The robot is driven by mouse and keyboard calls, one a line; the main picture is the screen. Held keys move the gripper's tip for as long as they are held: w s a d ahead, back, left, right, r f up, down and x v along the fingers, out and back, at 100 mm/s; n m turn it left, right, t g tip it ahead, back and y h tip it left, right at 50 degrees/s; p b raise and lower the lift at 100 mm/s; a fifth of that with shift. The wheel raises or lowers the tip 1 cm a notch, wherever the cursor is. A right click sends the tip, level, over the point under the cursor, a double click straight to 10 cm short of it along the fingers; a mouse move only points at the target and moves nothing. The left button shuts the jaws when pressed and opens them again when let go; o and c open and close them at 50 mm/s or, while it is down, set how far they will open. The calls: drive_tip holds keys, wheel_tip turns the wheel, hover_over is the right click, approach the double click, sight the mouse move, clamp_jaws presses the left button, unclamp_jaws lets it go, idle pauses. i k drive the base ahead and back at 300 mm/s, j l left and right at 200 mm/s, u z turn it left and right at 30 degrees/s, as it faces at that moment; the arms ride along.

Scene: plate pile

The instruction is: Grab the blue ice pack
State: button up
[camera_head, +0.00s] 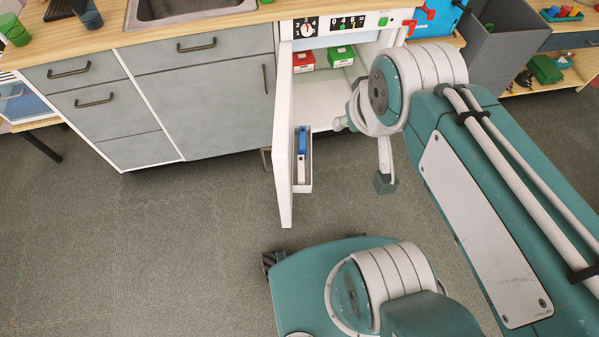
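A narrow blue item, which looks like the blue ice pack (303,144), stands in the shelf bin (306,181) on the inner side of the open white door (283,170). A white part shows just below the blue. My gripper (362,153) is to the right of the door bin, in front of the open compartment. One finger points left and the other points down, with a dark pad at its tip. The fingers look spread, with nothing seen between them. The gripper is apart from the blue item in the picture. My arm hides part of the gripper's base.
The open compartment (325,95) holds a red box (303,62) and a green box (340,56). Grey cabinets (200,100) with a sink stand left of the door. A grey bin (497,55) and shelves are at the right. The floor (150,250) left of the door is clear.

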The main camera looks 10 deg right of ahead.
sight(302, 130)
drive_tip(key=l+u, duration=0.15)
drive_tip(key=u, duration=0.25)
drive_tip(key=i+l+u, duration=0.1)
drive_tip(key=u, duration=0.3)
drive_tip(key=l+u, duration=0.15)
drive_tip(key=u, duration=0.25)
drive_tip(key=l+u, duration=0.15)
drive_tip(key=u, duration=0.25)
drive_tip(key=k+l+u, duration=0.15)
drive_tip(key=l, duration=0.3)
drive_tip(key=l+u, duration=0.15)
drive_tip(key=l, duration=0.25)
drive_tip(key=k+l+u, duration=0.15)
drive_tip(key=l, duration=0.25)
drive_tip(key=k+l+u, duration=0.15)
drive_tip(key=l, duration=0.25)
drive_tip(key=k+l+u, duration=0.15)
drive_tip(key=l, duration=0.55)
drive_tip(key=i, duration=0.25)
